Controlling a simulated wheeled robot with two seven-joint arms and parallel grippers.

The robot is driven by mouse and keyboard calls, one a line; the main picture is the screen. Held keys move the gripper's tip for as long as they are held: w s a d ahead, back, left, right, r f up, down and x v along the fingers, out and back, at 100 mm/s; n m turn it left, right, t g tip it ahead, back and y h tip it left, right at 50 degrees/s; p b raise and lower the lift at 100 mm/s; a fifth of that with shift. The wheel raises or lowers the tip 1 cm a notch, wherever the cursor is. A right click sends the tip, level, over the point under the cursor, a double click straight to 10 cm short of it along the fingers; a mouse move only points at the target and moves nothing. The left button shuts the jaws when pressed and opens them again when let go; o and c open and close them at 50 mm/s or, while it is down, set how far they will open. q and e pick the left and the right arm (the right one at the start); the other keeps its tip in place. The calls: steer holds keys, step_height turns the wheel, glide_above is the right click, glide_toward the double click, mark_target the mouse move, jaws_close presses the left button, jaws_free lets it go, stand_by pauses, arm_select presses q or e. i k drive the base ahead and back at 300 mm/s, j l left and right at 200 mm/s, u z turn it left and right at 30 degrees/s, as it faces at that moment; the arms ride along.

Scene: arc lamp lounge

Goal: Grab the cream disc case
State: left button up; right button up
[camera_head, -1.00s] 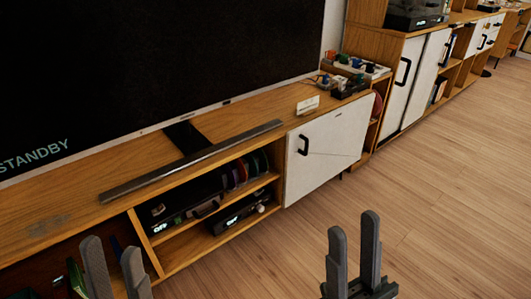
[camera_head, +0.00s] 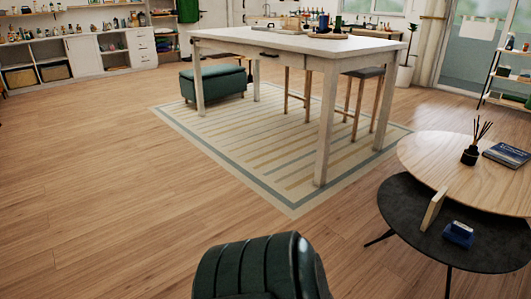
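I cannot make out a cream disc case for certain. A thin pale slab (camera_head: 433,209) stands tilted between the upper wooden top and the lower black top of the coffee table at the right; I cannot tell whether it is a case or part of the table. Neither of my grippers is in view now, so their state and what they are near are hidden.
A green padded seat (camera_head: 262,268) is close at the bottom. The round wooden tabletop (camera_head: 415,150) holds a reed diffuser (camera_head: 470,154) and books (camera_head: 507,155). A tall white table (camera_head: 290,42) stands on a striped rug (camera_head: 245,150). The floor at left is clear.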

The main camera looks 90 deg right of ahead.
mark_target(436, 204)
steer(key=z, duration=4)
